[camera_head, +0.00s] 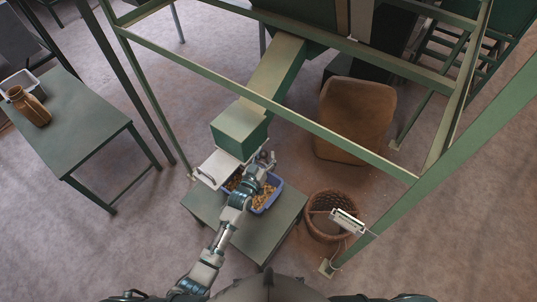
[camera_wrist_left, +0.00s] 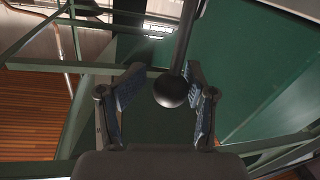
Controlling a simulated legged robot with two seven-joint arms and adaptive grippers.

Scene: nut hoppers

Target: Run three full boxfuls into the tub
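The green hopper chute (camera_head: 272,75) slopes down to a boxy green outlet (camera_head: 238,130). A blue box (camera_head: 275,197) holding brown nuts (camera_head: 262,196) stands below it on a low green table (camera_head: 245,237); my left arm partly covers the box. My left gripper (camera_head: 264,160) is beside the outlet, above the box. In the left wrist view, its open fingers (camera_wrist_left: 160,90) stand either side of a black ball knob (camera_wrist_left: 171,91) on a rod, with gaps visible. My right gripper is out of view.
A white flat piece (camera_head: 216,168) lies left of the blue box. A wicker basket (camera_head: 322,228) is on the floor, near a white device (camera_head: 347,220) at a green frame post (camera_head: 440,165). A side table (camera_head: 85,125) at left holds a brown jar (camera_head: 29,106) and white container (camera_head: 20,82).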

